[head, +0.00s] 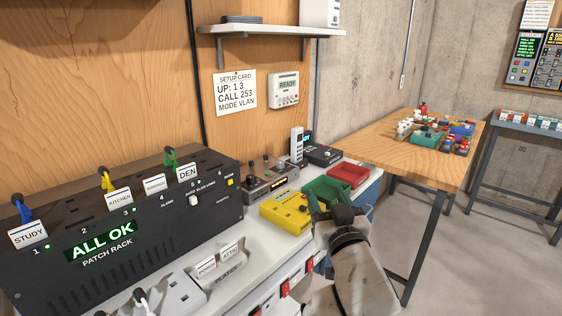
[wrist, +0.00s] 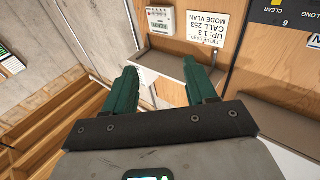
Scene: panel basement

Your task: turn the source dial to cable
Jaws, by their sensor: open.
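No dial in view can be read as the source dial; labels on the smaller devices are too small. A grey box (head: 268,184) with dark knobs on top and a small lit display stands on the white bench behind the patch rack. A black box (head: 322,153) with a small knob stands farther back. My gripper (head: 328,195) is at the bench's right edge in the head view, near the green tray and right of the yellow device. In the wrist view my gripper (wrist: 163,80) has its two green fingers apart with nothing held between them.
The patch rack (head: 120,255) reads ALL OK. A yellow device (head: 285,210), green tray (head: 325,189) and red tray (head: 348,175) line the bench edge. A remote (head: 297,143) stands upright. A shelf (head: 270,32) hangs above; a wooden table (head: 385,135) is beyond.

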